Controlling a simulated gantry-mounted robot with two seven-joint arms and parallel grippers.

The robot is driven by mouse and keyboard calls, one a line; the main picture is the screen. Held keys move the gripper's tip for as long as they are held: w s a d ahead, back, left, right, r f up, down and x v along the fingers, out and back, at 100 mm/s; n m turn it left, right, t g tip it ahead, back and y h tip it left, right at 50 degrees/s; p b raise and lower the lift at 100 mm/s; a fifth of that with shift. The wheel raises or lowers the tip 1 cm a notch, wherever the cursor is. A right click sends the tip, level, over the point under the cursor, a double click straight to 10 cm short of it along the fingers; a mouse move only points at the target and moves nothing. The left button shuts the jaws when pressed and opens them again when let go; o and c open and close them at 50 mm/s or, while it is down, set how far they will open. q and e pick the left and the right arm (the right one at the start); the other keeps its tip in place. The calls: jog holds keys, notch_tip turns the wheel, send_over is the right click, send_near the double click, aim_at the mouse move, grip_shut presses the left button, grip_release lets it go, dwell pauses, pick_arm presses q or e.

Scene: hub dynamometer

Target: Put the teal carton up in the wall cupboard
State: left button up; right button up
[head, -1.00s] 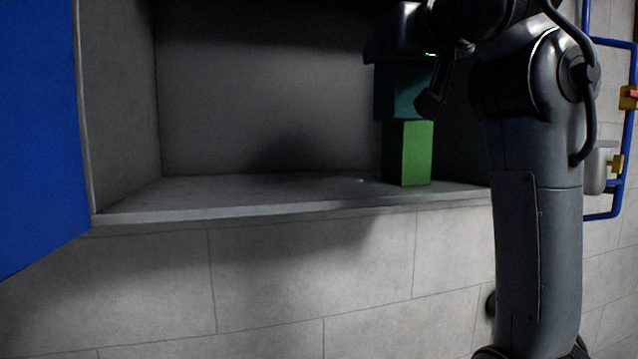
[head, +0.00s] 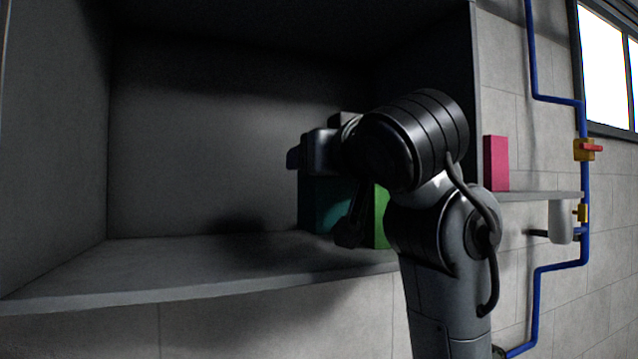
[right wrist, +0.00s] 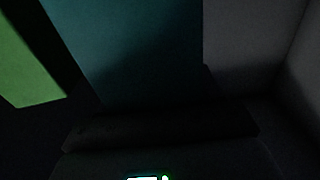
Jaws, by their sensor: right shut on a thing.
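The teal carton (head: 335,203) is inside the open wall cupboard (head: 215,268), low over its floor and left of a green box (head: 381,218). My right gripper (head: 322,192) is shut on the carton, reaching in from the right. Whether the carton's base touches the cupboard floor I cannot tell; the hand and shadow hide part of it. In the right wrist view the teal carton (right wrist: 135,45) fills the upper middle, with the green box (right wrist: 22,65) at the left across a dark gap. My left gripper is not in view.
The cupboard floor left of the carton is clear. The cupboard's right wall stands just behind my right arm. Outside, a pink box (head: 496,163) stands on a small shelf (head: 540,196), and a blue pipe (head: 584,205) with valves runs along the wall.

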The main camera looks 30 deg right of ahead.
aim_at(319, 182)
notch_tip(319, 182, down, 3)
jog(key=shift+r, duration=0.1)
dwell(0.3)
jog(key=shift+f, duration=0.25)
jog(key=o, duration=1.1)
jog(key=shift+o, duration=0.2)
jog(key=shift+r, duration=0.1)
